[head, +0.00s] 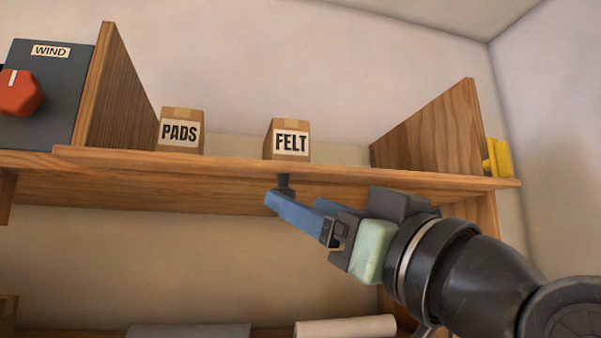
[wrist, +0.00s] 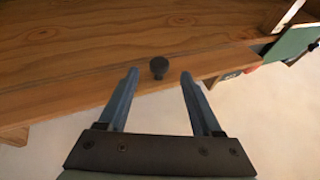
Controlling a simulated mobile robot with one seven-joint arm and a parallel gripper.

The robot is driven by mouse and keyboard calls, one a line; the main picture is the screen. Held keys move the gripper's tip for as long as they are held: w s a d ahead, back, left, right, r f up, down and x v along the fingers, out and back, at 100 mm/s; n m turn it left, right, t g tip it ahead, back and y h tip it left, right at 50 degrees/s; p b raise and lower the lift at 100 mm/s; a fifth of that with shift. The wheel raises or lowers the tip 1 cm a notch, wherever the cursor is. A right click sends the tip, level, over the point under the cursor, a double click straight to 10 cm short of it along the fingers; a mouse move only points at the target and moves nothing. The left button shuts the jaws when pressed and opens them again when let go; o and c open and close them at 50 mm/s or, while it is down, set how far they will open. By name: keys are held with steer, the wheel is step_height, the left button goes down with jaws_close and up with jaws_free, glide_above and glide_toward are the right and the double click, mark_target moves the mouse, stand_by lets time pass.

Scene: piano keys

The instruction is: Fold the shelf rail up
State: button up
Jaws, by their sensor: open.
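The shelf rail (head: 200,162) is a long wooden strip along the shelf's front edge. It lies about flat, not upright, and the boxes show above it. A dark round knob (head: 284,181) hangs from its underside; in the wrist view the knob (wrist: 158,66) stands out from the wooden strip (wrist: 85,100). My gripper (head: 275,199) is just below the knob with its blue fingers pointing at it. In the wrist view my gripper (wrist: 159,76) is open, with the knob between or just past the fingertips. I cannot tell whether a finger touches it.
Boxes marked PADS (head: 180,131) and FELT (head: 288,140) stand on the shelf. A grey WIND box (head: 45,90) with a red knob is at left. A yellow object (head: 497,158) sits at the right end. A white roll (head: 345,327) lies below.

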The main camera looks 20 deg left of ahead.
mark_target(290, 195)
steer(key=p+x, duration=0.2)
steer(key=x, duration=0.2)
steer(key=shift+w+r, duration=0.15)
steer(key=shift+r, duration=0.1)
steer(key=shift+w+a+p, duration=0.35)
steer(key=shift+a+p, duration=0.15)
steer(key=shift+a, duration=0.15)
steer(key=shift+r, duration=0.1)
jaws_close()
